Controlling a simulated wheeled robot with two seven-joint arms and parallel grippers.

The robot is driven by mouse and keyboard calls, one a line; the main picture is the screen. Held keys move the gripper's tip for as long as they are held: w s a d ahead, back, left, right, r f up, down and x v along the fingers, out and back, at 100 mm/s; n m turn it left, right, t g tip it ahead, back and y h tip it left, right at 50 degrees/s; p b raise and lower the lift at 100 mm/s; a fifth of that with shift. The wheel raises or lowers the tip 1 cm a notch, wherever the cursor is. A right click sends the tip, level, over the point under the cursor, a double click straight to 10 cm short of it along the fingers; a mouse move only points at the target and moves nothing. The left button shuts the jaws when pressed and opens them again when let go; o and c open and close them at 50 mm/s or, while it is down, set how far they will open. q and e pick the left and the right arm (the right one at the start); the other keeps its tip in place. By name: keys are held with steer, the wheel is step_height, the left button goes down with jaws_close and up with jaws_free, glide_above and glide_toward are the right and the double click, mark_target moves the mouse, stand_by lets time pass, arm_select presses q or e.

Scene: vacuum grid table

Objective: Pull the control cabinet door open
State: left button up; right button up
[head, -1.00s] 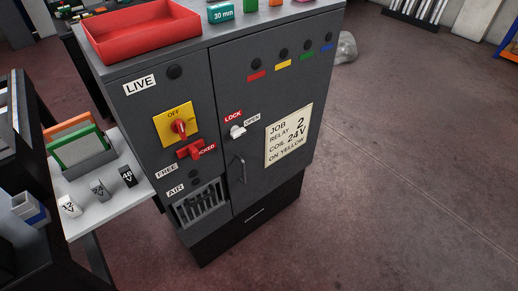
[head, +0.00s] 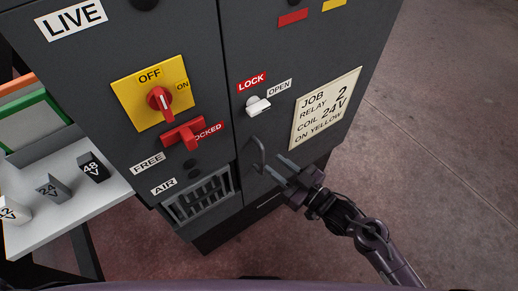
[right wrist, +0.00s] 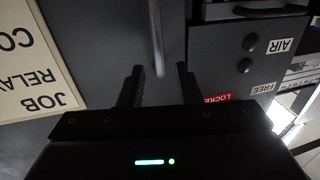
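The grey control cabinet door (head: 310,45) is closed, its face flush with the left panel. Its thin bar handle (head: 257,158) stands low near the door's left edge. It also shows in the right wrist view (right wrist: 157,45). My right gripper (head: 276,165) is open and empty, just right of the handle in the head view. In the right wrist view its two fingers (right wrist: 158,75) are apart, with the handle ahead in line with the gap. I cannot tell whether they touch it. A white latch (head: 257,106) sits below the LOCK and OPEN labels. My left gripper is out of view.
Left of the door are a yellow OFF/ON switch (head: 153,98), a red lever (head: 184,134) over the LOCKED label, and a vent (head: 200,197). A white side shelf (head: 65,210) holds small blocks. The floor to the right is clear.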

mark_target(262, 154)
steer(key=x, duration=0.6)
steer(key=shift+w, duration=0.1)
steer(key=c, duration=0.5)
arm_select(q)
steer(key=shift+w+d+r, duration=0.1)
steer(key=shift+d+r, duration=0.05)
arm_select(e)
jaws_close()
